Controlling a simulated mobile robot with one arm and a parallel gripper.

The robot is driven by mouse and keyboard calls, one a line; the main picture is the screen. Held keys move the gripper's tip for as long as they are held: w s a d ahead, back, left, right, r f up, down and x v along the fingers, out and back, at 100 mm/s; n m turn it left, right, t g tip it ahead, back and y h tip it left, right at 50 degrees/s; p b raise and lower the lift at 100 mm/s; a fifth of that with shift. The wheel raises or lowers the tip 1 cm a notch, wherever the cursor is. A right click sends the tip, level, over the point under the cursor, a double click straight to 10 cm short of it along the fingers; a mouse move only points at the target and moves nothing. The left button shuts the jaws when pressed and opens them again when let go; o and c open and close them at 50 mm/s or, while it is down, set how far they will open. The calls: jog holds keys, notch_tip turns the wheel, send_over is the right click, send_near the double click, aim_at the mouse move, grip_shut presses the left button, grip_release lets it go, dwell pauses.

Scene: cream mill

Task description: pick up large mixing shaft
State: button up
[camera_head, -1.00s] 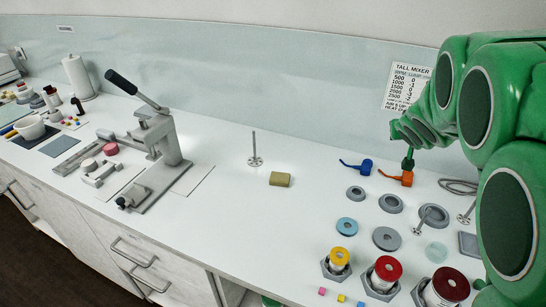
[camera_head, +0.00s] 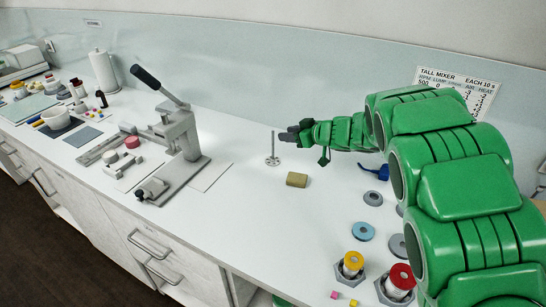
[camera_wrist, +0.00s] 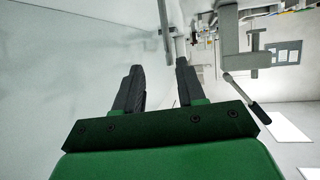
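The large mixing shaft (camera_head: 272,147) is a thin grey metal rod standing upright on a small round foot on the white counter, in the middle of the head view. My gripper (camera_head: 285,135) reaches in from the right, with its dark fingertips just right of the rod's upper part. In the wrist view my gripper (camera_wrist: 157,75) is open, with a clear gap between its two dark fingers. A pale rod-like piece shows just beyond the right fingertip there; I cannot tell whether it touches. Nothing is held.
A tan block (camera_head: 297,180) lies close in front of the shaft. A lever press (camera_head: 178,150) with a black handle stands to the left. Grey and blue rings (camera_head: 362,231) and capped cylinders (camera_head: 351,262) stand at the front right. The wall runs close behind.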

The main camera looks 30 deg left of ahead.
aim_at(273, 147)
jog(key=shift+s+a+f+g, duration=0.25)
jog(key=shift+s+a+g, duration=0.15)
jog(key=shift+s+a, duration=0.15)
jog(key=x, duration=0.7)
jog(key=shift+w+a, duration=0.3)
grip_shut()
